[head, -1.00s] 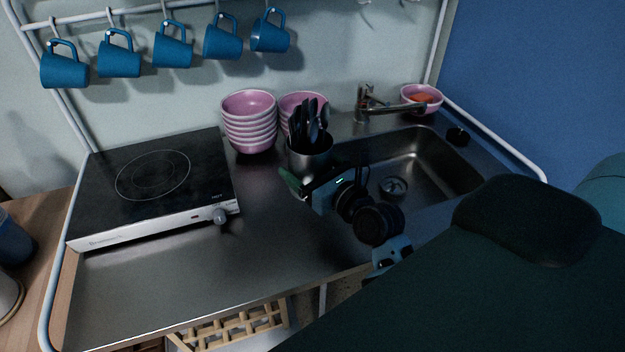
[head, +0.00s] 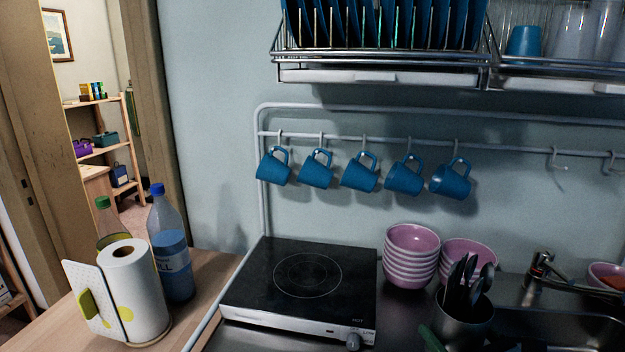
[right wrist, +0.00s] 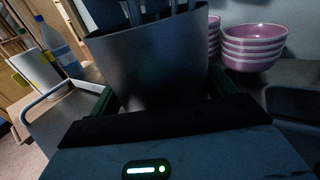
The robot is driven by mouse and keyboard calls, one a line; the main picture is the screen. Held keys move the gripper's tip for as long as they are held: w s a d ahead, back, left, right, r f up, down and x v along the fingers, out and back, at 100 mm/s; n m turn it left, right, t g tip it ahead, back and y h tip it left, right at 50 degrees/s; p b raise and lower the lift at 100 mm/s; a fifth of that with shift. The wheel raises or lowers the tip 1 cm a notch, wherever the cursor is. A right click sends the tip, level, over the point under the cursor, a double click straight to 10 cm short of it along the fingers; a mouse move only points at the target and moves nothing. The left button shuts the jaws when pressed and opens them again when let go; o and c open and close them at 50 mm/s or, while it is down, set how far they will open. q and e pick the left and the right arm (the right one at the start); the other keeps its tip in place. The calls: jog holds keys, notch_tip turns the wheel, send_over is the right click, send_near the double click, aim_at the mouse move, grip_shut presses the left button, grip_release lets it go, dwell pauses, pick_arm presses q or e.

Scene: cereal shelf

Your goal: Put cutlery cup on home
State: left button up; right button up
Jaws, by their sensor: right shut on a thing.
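The cutlery cup (head: 462,322) is a grey metal cup holding dark-handled cutlery. It stands upright at the lower right of the head view, in front of the pink bowls and left of the sink. In the right wrist view the cup (right wrist: 155,65) fills the upper middle, between the green-edged fingers of my right gripper (right wrist: 160,100). That gripper is shut on the cup; in the head view only a green finger piece (head: 432,340) shows beside it. I cannot tell if the cup touches the counter. My left gripper is not in view.
A black hotplate (head: 305,280) lies left of the cup. Stacked pink bowls (head: 410,258) stand behind, with blue mugs (head: 360,172) hanging above. A paper towel roll (head: 135,290) and a bottle (head: 172,250) stand on the wooden counter at left. A doorway opens at far left.

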jog(key=s+a+f+n+g+y, duration=0.1)
jog(key=s+a+n+y, duration=0.1)
jog(key=s+a+y, duration=0.2)
jog(key=shift+s+a+f+n+g, duration=0.2)
jog(key=shift+s+a+n+g, duration=0.1)
jog(key=shift+s+a, duration=0.1)
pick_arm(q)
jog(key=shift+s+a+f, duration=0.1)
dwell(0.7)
pick_arm(e)
jog(key=shift+w, duration=0.1)
